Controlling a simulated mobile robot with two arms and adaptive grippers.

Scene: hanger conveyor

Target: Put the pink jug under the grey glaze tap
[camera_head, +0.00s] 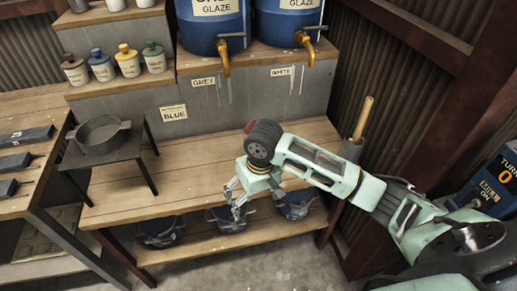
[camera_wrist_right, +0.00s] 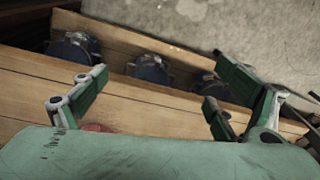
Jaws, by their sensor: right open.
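The grey glaze tap (camera_head: 223,57) is a golden spout on a blue drum, above a label reading GREY. My right gripper (camera_head: 234,200) hangs over the front of the wooden bench, below and in front of that tap, with fingers apart and nothing between them. In the right wrist view the open gripper (camera_wrist_right: 158,88) faces the bench edge. A small reddish-pink thing (camera_head: 249,127) shows behind my right wrist, and a red patch (camera_wrist_right: 97,127) shows by the gripper's palm. It may be the pink jug, but it is mostly hidden. My left gripper is out of view.
A second golden tap (camera_head: 306,45) sits to the right, over another label. A dark pot (camera_head: 101,135) stands on a small black table at left. Several bottles (camera_head: 128,61) line a step. Blue buckets (camera_head: 160,231) stand on the lower shelf.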

